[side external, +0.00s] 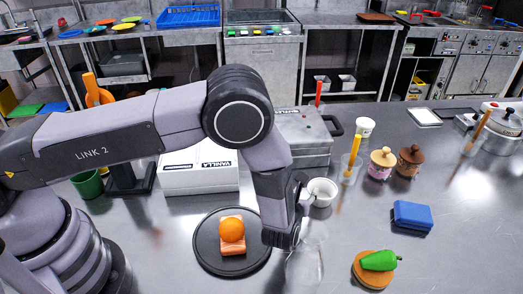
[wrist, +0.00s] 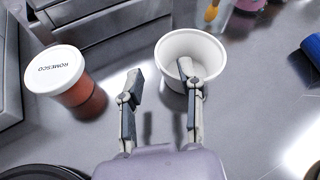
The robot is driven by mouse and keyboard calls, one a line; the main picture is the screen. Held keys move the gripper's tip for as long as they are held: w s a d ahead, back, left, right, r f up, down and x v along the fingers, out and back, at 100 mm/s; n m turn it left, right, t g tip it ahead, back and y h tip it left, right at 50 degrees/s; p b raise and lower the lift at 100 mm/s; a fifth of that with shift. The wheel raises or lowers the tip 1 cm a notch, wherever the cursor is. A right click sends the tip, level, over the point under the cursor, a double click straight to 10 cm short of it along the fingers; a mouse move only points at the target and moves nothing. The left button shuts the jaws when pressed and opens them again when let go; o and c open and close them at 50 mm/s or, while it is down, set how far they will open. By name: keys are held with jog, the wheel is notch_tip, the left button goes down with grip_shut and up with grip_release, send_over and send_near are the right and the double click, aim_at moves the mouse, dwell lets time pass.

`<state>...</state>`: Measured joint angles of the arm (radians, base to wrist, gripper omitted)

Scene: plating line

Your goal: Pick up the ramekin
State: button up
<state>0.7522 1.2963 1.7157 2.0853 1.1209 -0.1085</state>
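The ramekin is a small white cup. It stands upright on the steel counter in the side view (side external: 323,190), just right of my wrist. In the wrist view the ramekin (wrist: 207,52) is at top centre-right, and its inside looks empty. My gripper (wrist: 160,76) is open, its two fingers apart with nothing between them. The right fingertip overlaps the ramekin's near rim in the picture; I cannot tell whether it touches. The left finger is to the left of the ramekin. In the side view the fingers are mostly hidden by my wrist.
A white-lidded tub (wrist: 72,80) stands left of my fingers. A clear glass (side external: 305,264) and a dark plate (side external: 207,254) with orange food are near my wrist. A tumbler (side external: 351,170) and lidded jars (side external: 381,164) stand right of the ramekin. Counter beyond the blue sponge (side external: 412,216) is open.

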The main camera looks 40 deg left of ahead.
aim_at(310, 184)
jog(key=shift+x, duration=2.15)
grip_shut()
